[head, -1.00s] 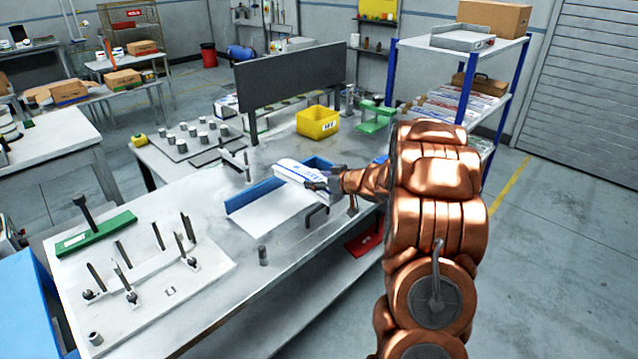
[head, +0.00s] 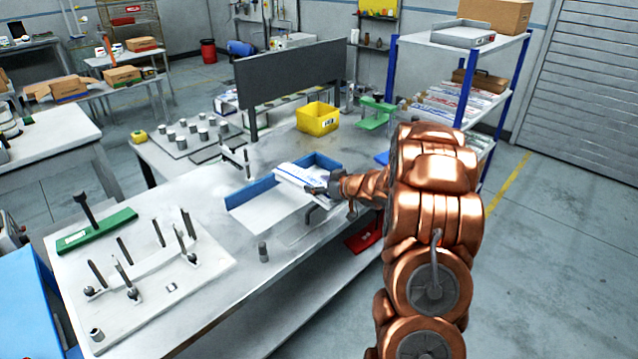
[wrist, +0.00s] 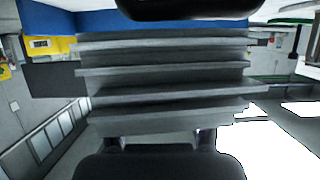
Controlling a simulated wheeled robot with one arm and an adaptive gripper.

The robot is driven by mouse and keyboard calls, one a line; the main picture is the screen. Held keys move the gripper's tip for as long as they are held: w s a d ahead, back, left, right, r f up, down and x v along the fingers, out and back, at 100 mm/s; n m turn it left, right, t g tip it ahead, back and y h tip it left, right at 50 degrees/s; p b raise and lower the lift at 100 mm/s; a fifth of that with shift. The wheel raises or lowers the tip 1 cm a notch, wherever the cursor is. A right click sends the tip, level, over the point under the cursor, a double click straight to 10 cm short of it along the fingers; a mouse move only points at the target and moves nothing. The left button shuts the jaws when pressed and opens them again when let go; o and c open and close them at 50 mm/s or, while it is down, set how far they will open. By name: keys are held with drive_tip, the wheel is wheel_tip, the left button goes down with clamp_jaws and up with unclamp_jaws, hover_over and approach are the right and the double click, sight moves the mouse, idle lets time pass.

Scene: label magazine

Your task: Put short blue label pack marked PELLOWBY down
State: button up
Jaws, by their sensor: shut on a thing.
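The label pack (head: 300,178) is a white block with blue print in the head view; I cannot read its name. My gripper (head: 328,189) is shut on its near right end. The pack lies over the right part of a blue-walled magazine (head: 240,194) with a pale floor on the bench. I cannot tell whether the pack touches that floor. In the wrist view the pack's stacked grey edges (wrist: 165,80) fill the middle, between the dark fingers (wrist: 160,165) at top and bottom.
A yellow bin (head: 317,119) stands behind the magazine, and a dark upright panel (head: 290,85) behind that. A small post (head: 263,252) stands in front. A fixture plate with several pins (head: 150,275) is at the left. A blue-post shelf (head: 460,60) is at the right.

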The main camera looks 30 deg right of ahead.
drive_tip(key=o, duration=1.4)
drive_tip(key=shift+r, duration=0.15)
drive_tip(key=shift+r, duration=0.35)
drive_tip(key=shift+s+d+r, duration=0.1)
drive_tip(key=shift+s+r, duration=0.05)
drive_tip(key=shift+r, duration=0.1)
drive_tip(key=shift+b+v, duration=1.4)
drive_tip(key=shift+v, duration=4.45)
